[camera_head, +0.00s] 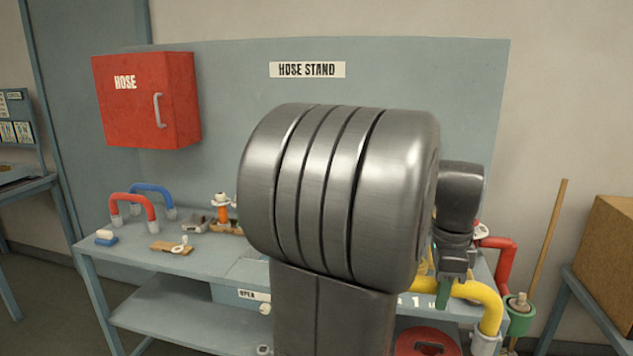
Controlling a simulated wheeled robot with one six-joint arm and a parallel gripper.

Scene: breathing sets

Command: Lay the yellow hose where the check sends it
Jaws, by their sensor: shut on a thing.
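The yellow hose (482,297) is a bent tube with a pale grey end collar, low at the right front of the hose stand. My gripper (455,272) is shut on the yellow hose near its upper bend. A green strip shows just below the jaws; I cannot tell what it belongs to. My large grey arm link hides the hose's left part and the middle of the bench. Whether the hose touches anything below is not clear.
The hose stand bench (95,250) holds a red hose (132,201), a blue hose (152,188) and small items at left. A shut red HOSE cabinet (140,100) hangs above. Another red hose (506,262), a green container (519,322) and a cardboard box (606,240) are at right.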

